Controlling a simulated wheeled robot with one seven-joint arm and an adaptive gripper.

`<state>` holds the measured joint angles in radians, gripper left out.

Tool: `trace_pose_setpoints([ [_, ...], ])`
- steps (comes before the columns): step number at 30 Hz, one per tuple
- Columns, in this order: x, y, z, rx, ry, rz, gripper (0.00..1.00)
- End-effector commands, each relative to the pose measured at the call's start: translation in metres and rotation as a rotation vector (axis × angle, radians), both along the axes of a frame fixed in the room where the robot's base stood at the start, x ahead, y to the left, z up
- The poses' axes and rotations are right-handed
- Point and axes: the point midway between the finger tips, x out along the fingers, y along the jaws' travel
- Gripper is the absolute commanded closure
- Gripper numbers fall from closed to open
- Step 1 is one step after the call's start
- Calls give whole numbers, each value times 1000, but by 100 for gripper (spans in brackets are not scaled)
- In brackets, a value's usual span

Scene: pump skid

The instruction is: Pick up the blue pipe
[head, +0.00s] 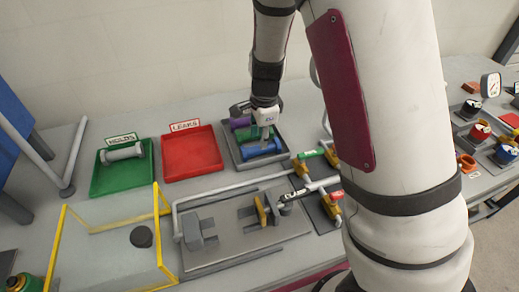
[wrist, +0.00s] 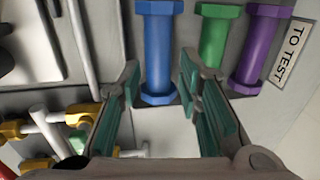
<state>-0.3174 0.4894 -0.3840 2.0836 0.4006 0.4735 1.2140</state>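The blue pipe (head: 263,150) lies in the grey tray (head: 238,161) with a green pipe and a purple pipe (head: 240,123). My gripper (head: 265,133) points down just over the blue pipe. In the wrist view the blue pipe (wrist: 158,48), with a wide hexagonal flange at its near end, lies ahead between the fingertips. My gripper (wrist: 159,76) is open there, one finger on each side of that end, and nothing is held. I cannot tell how much height separates the fingertips from the pipe.
The green pipe (wrist: 212,38) and the purple pipe (wrist: 256,50) lie close on the right in the wrist view, beside the "TO TEST" label (wrist: 291,50). The red LEAKS tray (head: 191,154) is empty. The green HOLDS tray (head: 113,181) holds a grey pipe (head: 122,153). Yellow-fitted piping (head: 303,170) stands near the grey tray.

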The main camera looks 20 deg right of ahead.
Motion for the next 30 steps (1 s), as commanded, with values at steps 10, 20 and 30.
trace_pose_setpoints([
  [10,3,-1,-35,-1,3,-2,68],
  [20,8,0,-57,0,-1,1,68],
  [30,8,0,-57,0,0,0,100],
])
